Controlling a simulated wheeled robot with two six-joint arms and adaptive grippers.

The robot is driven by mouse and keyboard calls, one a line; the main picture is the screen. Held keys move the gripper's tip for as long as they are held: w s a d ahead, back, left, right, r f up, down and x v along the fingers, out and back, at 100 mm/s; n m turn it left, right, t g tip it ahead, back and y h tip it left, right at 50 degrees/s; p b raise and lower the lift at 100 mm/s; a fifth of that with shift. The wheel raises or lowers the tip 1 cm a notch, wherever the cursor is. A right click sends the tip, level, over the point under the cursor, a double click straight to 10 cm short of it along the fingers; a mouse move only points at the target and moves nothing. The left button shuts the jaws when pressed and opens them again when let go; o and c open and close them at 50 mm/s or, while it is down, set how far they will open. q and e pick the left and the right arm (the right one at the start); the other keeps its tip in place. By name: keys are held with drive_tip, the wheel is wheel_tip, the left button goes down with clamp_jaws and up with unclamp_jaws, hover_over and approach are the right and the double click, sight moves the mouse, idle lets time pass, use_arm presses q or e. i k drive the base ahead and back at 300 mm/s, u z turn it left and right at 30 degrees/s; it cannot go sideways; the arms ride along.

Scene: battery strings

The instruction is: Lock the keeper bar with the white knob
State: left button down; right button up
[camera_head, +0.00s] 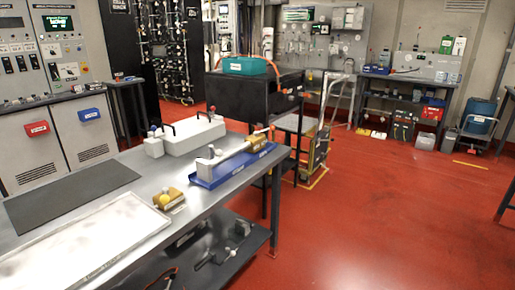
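A blue tray (207,183) sits on the metal workbench near its right edge. On it is a long pale bar (232,154), running from a grey block (204,168) at the left to a yellow part (257,143) at the right. A small whitish knob (211,148) seems to stand on top of the grey block. I cannot tell for sure which piece is the keeper bar, or whether it is locked. Neither of my grippers is in view.
A white box (190,138) with black handles stands behind the tray. A small yellow block (168,199) with a yellow ball is in front. A dark mat (70,197) and a pale panel (85,240) lie at left. A black cart (250,95) stands behind; red floor (400,220) is clear at right.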

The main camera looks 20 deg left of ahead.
sight(218, 152)
drive_tip(key=z, duration=0.4)
drive_tip(key=i, duration=0.95)
drive_tip(key=u, duration=0.65)
drive_tip(key=i, duration=0.65)
drive_tip(key=u, duration=0.8)
